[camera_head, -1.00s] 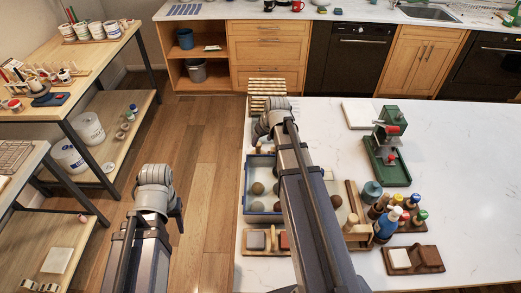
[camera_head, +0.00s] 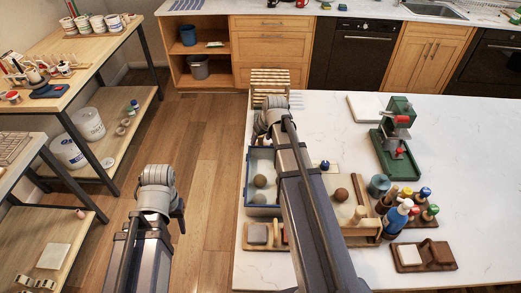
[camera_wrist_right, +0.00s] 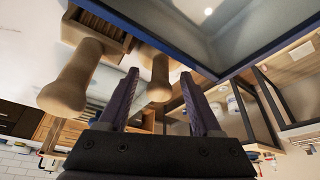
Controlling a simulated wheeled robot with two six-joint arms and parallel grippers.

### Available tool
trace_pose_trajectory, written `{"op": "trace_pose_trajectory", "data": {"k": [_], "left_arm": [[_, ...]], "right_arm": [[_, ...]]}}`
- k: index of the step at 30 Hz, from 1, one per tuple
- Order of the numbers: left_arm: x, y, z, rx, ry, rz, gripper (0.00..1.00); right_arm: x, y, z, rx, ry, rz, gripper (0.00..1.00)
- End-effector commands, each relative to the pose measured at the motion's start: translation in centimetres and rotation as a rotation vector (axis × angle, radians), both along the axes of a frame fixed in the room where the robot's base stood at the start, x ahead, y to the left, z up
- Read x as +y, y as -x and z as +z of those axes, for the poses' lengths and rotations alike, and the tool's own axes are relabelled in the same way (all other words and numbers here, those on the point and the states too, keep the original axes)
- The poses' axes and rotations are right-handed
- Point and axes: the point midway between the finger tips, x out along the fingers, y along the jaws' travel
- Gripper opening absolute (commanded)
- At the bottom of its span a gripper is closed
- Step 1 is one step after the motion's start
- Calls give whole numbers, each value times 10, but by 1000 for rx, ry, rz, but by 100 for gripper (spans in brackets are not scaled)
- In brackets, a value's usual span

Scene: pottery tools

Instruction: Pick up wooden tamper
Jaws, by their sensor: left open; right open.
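Two light wooden pieces with rounded knob ends, (camera_wrist_right: 66,90) and (camera_wrist_right: 158,84), show close up in the right wrist view beside a slotted wooden block; I cannot tell which is the tamper. My right gripper (camera_wrist_right: 159,74) is open and empty, with the second piece showing between its fingers, apparently beyond them. In the head view its fingers are hidden behind my right arm. Wooden-handled tools (camera_head: 386,201) stand in the group right of my right arm in the head view. My left gripper (camera_head: 180,214) hangs open and empty over the floor, left of the white table.
The blue tray (camera_head: 248,206) holds a ball, partly behind my right arm. A blue bottle (camera_head: 395,219), a green machine (camera_head: 397,137) and a wooden board with blocks (camera_head: 447,259) stand on the white table (camera_head: 475,165). Its right side is clear.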

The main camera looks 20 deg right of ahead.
Motion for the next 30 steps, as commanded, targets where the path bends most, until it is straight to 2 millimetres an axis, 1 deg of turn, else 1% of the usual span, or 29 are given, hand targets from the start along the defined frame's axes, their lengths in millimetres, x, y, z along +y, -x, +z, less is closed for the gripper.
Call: {"op": "trace_pose_trajectory", "data": {"k": [1,3,6,12,14,30], "left_arm": [[0,0,-13,0,0,0,50],[0,0,-19,0,0,0,50],[0,0,-21,0,0,0,50],[0,0,-19,0,0,0,50],[0,0,-19,0,0,0,50],[0,0,-19,0,0,0,50]], "right_arm": [[0,-4,-13,0,0,1,66],[0,-7,-19,0,0,1,66],[0,-9,-21,0,0,1,66],[1,-8,-19,0,0,1,66],[1,-8,-19,0,0,1,60],[0,-8,-20,1,0,1,0]]}}
